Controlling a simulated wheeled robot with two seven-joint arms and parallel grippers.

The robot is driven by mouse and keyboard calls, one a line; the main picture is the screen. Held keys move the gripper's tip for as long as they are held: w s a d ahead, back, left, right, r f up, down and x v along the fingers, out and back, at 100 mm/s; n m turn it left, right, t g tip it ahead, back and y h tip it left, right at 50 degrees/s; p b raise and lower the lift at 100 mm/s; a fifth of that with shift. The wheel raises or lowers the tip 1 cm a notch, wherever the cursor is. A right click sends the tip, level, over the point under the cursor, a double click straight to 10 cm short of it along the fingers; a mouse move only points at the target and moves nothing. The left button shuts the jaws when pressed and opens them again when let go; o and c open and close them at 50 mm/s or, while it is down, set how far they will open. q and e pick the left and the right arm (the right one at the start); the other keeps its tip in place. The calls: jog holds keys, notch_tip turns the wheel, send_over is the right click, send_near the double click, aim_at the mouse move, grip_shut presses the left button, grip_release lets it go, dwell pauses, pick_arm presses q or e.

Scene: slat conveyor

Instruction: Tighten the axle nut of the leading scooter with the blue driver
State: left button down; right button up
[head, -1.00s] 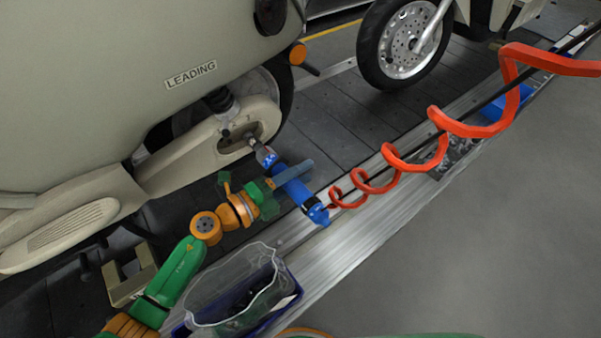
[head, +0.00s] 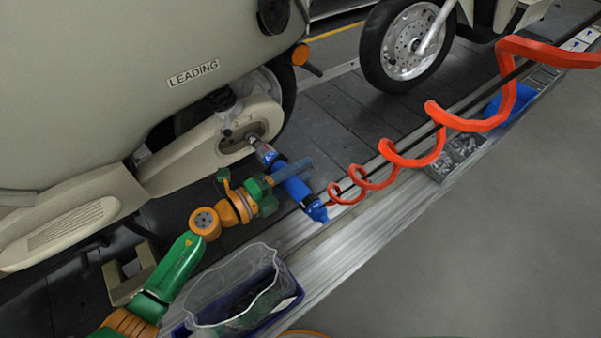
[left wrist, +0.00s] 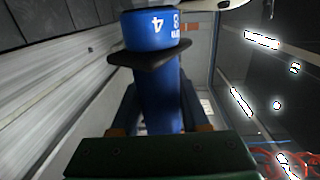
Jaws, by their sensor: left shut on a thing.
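The leading scooter (head: 120,70) is a large beige body marked LEADING, at the left in the head view. The axle nut area is the dark recess (head: 241,139) in its rear swingarm. My left gripper (head: 280,178) is shut on the blue driver (head: 298,190), whose nose reaches up-left to the recess. Whether the socket is seated on the nut is too small to tell. In the left wrist view the blue driver (left wrist: 160,95) stands between the fingers, with its dark collar showing. My right gripper is not in view.
A red coiled hose (head: 395,150) runs from the driver's rear to the upper right. A clear-lined bin (head: 240,290) stands below my left arm on the metal rail (head: 330,240). Another scooter's wheel (head: 402,45) is at the upper right. Grey floor at lower right is clear.

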pick_arm(q)
jog(key=shift+w+a, duration=0.2)
jog(key=shift+w, duration=0.05)
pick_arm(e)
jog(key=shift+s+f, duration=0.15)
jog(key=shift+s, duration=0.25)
pick_arm(q)
jog(key=shift+w+a, duration=0.15)
jog(key=shift+w, duration=0.1)
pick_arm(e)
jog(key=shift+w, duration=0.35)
pick_arm(q)
jog(key=shift+w+a, duration=0.1)
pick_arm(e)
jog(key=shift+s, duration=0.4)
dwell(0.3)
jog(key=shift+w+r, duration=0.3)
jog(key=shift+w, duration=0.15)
pick_arm(q)
jog(key=shift+p, duration=0.3)
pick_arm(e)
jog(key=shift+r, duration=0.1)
